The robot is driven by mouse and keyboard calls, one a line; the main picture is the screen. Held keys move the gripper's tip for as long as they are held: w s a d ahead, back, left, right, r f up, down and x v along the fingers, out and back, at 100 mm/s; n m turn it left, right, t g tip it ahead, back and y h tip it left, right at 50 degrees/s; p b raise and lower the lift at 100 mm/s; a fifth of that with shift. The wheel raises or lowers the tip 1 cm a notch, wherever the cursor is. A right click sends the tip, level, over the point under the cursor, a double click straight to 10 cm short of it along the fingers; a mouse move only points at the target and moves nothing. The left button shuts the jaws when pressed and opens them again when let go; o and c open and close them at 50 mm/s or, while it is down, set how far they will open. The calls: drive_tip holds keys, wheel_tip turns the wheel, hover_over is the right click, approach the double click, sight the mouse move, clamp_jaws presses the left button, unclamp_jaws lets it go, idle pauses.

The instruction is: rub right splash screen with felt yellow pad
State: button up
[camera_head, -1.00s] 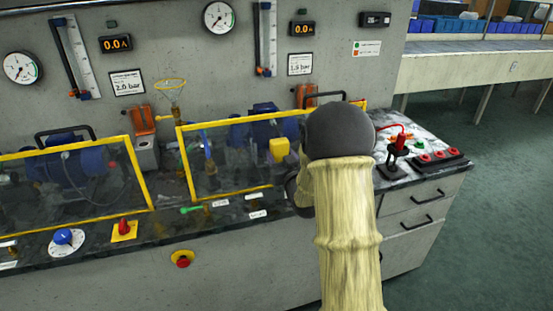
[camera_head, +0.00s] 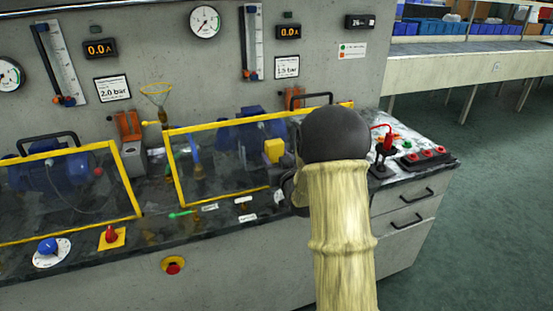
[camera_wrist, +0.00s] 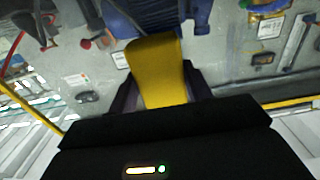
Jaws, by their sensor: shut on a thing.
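The right splash screen (camera_head: 168,165) is a clear pane in a yellow frame, standing on the bench in the head view. Its right end is hidden behind my arm. My gripper (camera_wrist: 158,85) is shut on the felt yellow pad (camera_wrist: 157,68) in the wrist view. A yellow block in the head view (camera_head: 274,150) appears to be this pad, over the screen's right part. The fingertips are mostly hidden by my arm there. I cannot tell whether the pad touches the pane.
A second yellow-framed screen (camera_head: 128,182) stands to the left. Blue pumps show behind both panes. A red plug (camera_head: 388,143) and a black box with red sockets (camera_head: 424,157) are right of my arm. A red stop button (camera_head: 172,265) is on the bench front.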

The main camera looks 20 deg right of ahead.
sight(237, 158)
drive_tip(key=shift+a+b, duration=0.7)
drive_tip(key=shift+a, duration=1.2)
drive_tip(key=shift+a, duration=0.5)
drive_tip(key=shift+w+a+r+b, duration=0.1)
drive_tip(key=shift+a+b, duration=0.55)
drive_tip(key=shift+a, duration=0.7)
drive_tip(key=shift+a, duration=0.1)
drive_tip(key=shift+a+b, duration=0.7)
drive_tip(key=shift+a, duration=1.05)
